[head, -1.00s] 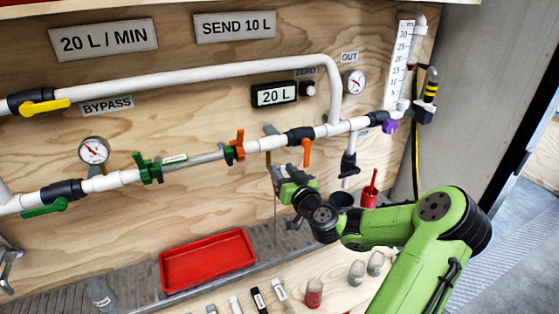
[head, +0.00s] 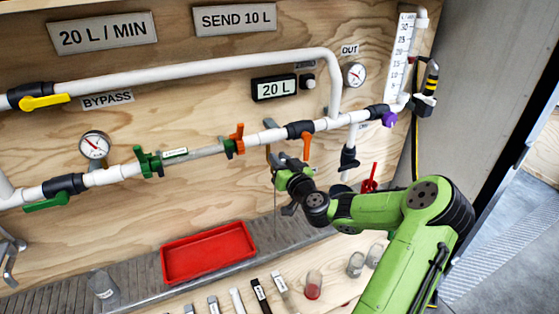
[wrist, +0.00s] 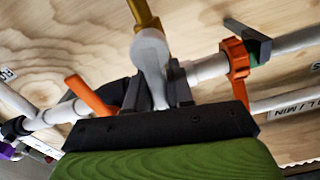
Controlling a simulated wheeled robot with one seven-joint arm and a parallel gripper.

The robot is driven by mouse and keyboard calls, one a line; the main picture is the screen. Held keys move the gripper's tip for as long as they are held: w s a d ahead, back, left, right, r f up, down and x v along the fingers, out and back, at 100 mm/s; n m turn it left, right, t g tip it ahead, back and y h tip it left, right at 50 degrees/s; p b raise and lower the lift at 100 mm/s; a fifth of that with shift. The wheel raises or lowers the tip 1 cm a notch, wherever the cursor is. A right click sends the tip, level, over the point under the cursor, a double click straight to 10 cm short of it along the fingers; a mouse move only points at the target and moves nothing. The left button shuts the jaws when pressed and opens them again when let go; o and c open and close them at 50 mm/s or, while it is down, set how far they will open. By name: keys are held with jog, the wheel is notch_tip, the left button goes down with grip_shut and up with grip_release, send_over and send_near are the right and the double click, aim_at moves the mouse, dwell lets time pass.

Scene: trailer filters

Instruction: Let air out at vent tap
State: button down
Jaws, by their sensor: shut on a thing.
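The vent tap (wrist: 143,14) shows in the wrist view as a brass stem with a pale grey handle (wrist: 151,55) at its end. My gripper (wrist: 157,95) has its dark fingers on both sides of this handle and is shut on it. In the head view my gripper (head: 279,165) is at the tap, just below the white pipe, between the orange clamp and the orange lever. The fingers and wrist hide most of the tap there. Whether air is coming out cannot be seen.
An orange lever (head: 307,146) hangs close to the right of my gripper. The orange clamp (head: 237,138) and clear filter tube (head: 195,151) are to the left. A red tray (head: 208,253) lies below.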

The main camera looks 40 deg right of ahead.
jog(key=shift+s+d+f+m+p, duration=0.15)
jog(key=shift+d+f+m, duration=0.45)
jog(key=shift+m, duration=2.05)
jog(key=shift+s+d+f+m+p, duration=0.15)
jog(key=shift+d+f+m, duration=0.45)
jog(key=shift+m, duration=2)
jog(key=shift+s+d+f+m, duration=0.2)
jog(key=shift+d+f+m, duration=0.4)
jog(key=shift+m, duration=2.05)
jog(key=shift+a+f, duration=0.2)
jog(key=shift+f, duration=0.05)
jog(key=c, duration=1.1)
grip_release()
